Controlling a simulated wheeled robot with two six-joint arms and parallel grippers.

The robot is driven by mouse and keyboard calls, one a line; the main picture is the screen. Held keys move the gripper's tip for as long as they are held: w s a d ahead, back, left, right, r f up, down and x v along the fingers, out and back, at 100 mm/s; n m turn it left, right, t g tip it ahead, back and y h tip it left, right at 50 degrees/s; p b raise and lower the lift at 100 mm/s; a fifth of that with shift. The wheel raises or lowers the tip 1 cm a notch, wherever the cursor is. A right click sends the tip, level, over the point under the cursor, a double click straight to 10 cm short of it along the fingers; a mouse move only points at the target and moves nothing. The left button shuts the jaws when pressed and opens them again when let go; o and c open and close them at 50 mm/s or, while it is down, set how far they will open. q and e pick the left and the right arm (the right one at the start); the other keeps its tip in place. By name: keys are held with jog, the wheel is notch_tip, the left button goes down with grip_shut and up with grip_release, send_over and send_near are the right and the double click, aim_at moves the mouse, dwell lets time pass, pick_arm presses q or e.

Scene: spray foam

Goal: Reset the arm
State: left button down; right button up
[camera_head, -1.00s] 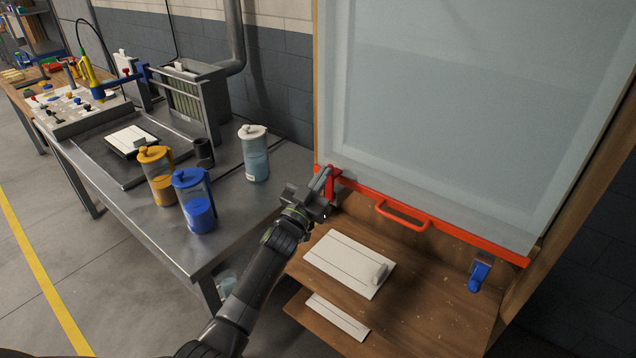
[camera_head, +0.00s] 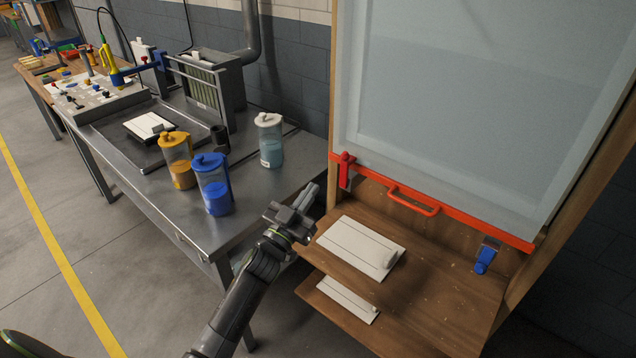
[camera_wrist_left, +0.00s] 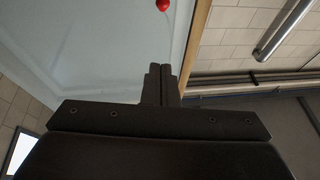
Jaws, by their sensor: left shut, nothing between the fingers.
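My left gripper (camera_head: 306,199) is shut and empty. It is in the air between the metal table (camera_head: 215,233) and the wooden cabinet shelf (camera_head: 445,290), apart from the red latch at the glass door's lower left corner. In the left wrist view its closed fingers (camera_wrist_left: 161,84) point up toward the pale glass panel (camera_wrist_left: 90,50), with a red knob (camera_wrist_left: 162,5) beyond them. In the head view the glass door (camera_head: 470,110) is raised and has a red bottom rail with a red handle (camera_head: 413,201). My right gripper is not in view.
A white board (camera_head: 355,245) lies on the wooden shelf, with another white piece (camera_head: 347,297) below. A blue latch (camera_head: 485,258) is at right. Blue (camera_head: 213,185), yellow (camera_head: 178,160) and white-lidded (camera_head: 270,142) jugs stand on the metal table. The floor at left is clear.

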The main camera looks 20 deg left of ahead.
pick_arm(q)
jog(key=s+a+f+n+g+y, duration=0.1)
jog(key=s+a+f+g+y, duration=0.3)
jog(key=f, duration=0.8)
jog(key=s+a+f+n+g+b, duration=0.15)
jog(key=s+f, duration=0.35)
jog(key=f, duration=0.8)
jog(key=s+a+f+n+g+y, duration=0.15)
jog(key=s+f+g, duration=0.3)
jog(key=f, duration=0.75)
jog(key=s+a+f+g+y, duration=0.1)
jog(key=s+f+g, duration=0.2)
jog(key=s+f, duration=0.6)
jog(key=s+a+f+g, duration=0.1)
jog(key=s+f+g, duration=0.35)
jog(key=s, duration=0.75)
jog(key=s+f+g, duration=0.1)
jog(key=s+f, duration=0.2)
jog(key=s, duration=0.6)
jog(key=s+d+f+g, duration=0.1)
jog(key=s+f, duration=0.3)
jog(key=s, duration=0.6)
jog(key=shift+d+f+g, duration=0.15)
jog(key=shift+d+g, duration=0.05)
jog(key=shift+g, duration=0.25)
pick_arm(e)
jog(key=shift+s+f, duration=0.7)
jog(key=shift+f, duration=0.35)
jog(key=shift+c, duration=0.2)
